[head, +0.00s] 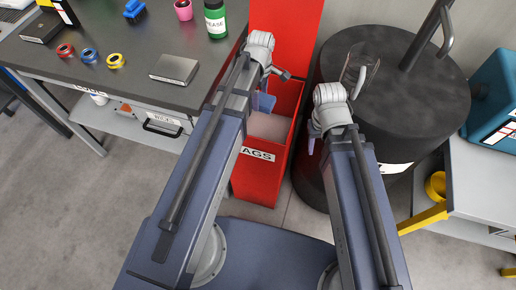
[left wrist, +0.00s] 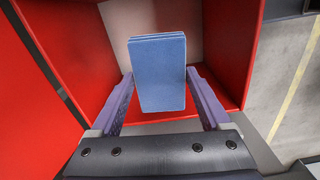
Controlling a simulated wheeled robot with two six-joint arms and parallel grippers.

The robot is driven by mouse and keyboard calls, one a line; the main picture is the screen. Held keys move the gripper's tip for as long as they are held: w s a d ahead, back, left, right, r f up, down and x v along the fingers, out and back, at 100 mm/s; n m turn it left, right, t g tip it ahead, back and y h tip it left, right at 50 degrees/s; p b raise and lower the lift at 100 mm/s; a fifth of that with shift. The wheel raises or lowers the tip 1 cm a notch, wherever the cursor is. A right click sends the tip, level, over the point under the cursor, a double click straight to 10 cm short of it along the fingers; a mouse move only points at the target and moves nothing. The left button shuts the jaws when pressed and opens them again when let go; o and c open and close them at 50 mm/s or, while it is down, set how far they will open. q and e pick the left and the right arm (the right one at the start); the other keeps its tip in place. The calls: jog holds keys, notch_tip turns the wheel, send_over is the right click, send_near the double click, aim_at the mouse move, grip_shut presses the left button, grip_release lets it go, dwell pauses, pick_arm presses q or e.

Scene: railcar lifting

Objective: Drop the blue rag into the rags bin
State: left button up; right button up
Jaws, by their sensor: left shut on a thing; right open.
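The blue rag (left wrist: 157,75), a folded block of cloth, is held between the fingers of my left gripper (left wrist: 160,95). In the head view a bit of the rag (head: 264,102) shows below my left wrist, over the mouth of the red rags bin (head: 262,178). The bin is open, and its pale inside floor shows beneath the rag in the left wrist view. My right gripper (head: 312,145) is mostly hidden behind its own arm, right of the bin beside the dark drum. It is open, and nothing shows in it.
A dark round drum (head: 425,85) with a handle stands close right of the bin. A workbench (head: 130,45) at left carries tape rolls, a green grease bottle (head: 215,18) and a grey box (head: 174,69). A grey cart (head: 480,180) stands at right. Floor is clear at lower left.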

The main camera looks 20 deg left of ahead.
pick_arm(q)
jog(key=shift+f, duration=0.6)
pick_arm(e)
jog(key=shift+f, duration=0.5)
pick_arm(q)
jog(key=shift+r, duration=0.1)
jog(key=o, duration=1)
jog(key=shift+r, duration=0.15)
pick_arm(e)
jog(key=shift+r, duration=0.15)
pick_arm(q)
notch_tip(320, 180, up, 8)
jog(key=p, duration=0.7)
jog(key=shift+f+p, duration=0.2)
jog(key=shift+p, duration=0.1)
pick_arm(e)
notch_tip(320, 180, up, 8)
jog(key=shift+f, duration=0.25)
